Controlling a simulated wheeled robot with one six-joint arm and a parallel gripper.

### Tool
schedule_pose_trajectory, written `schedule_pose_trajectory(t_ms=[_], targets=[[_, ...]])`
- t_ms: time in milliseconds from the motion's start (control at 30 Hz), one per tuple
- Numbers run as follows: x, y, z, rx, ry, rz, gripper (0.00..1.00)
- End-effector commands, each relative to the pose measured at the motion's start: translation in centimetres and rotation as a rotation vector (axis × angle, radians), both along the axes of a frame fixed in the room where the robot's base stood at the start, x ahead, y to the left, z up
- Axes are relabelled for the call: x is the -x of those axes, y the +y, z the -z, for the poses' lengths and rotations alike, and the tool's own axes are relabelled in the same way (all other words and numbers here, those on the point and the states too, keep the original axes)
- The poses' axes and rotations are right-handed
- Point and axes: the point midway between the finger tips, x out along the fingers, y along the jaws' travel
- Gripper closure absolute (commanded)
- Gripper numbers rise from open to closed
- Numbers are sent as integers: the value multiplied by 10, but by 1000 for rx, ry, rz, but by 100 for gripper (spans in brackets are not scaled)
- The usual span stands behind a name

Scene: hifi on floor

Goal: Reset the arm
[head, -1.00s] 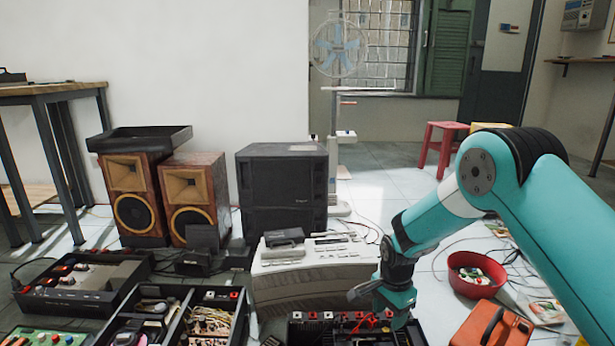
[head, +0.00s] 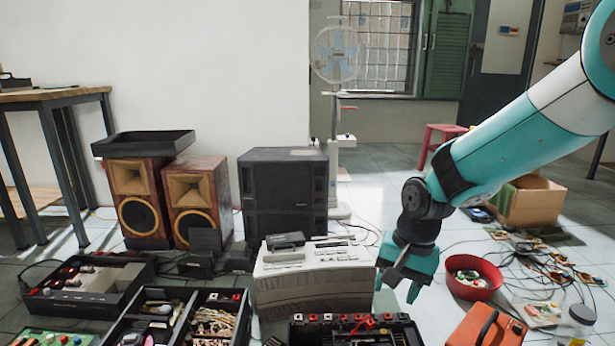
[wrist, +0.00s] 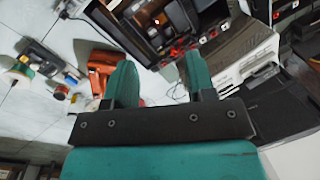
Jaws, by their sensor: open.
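My teal arm comes in from the upper right of the head view. My gripper (head: 400,291) hangs in the air to the right of the grey-white hi-fi unit and left of the red bowl. In the wrist view my gripper (wrist: 158,85) shows two teal fingers set wide apart with nothing between them. The fingers point toward the floor, the black open equipment case (wrist: 190,30) and the orange box. Nothing is held. In the head view the fingertips are partly hidden by the wrist.
A grey-white hi-fi unit (head: 312,283) stands left of my gripper. A red bowl (head: 473,277) and an orange box (head: 487,327) lie to the right. Black cases (head: 350,332) fill the front. Speakers (head: 193,200) stand at the back left. Cables and boards clutter the right floor.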

Motion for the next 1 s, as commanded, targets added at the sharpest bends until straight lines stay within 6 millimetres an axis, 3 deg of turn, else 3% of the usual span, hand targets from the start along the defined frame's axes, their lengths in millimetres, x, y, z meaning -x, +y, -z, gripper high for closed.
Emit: schedule_pose_trajectory(t_ms=[33, 200, 400, 633, 1000], targets=[[21, 3, -34, -21, -22, -90, 50], [100, 10, -105, -89, -96, -438, 50], [175, 11, -145, -140, -176, -744, 50], [243, 10, -166, -178, -259, -1015, 50], [239, 11, -265, -177, -252, -1006, 50]])
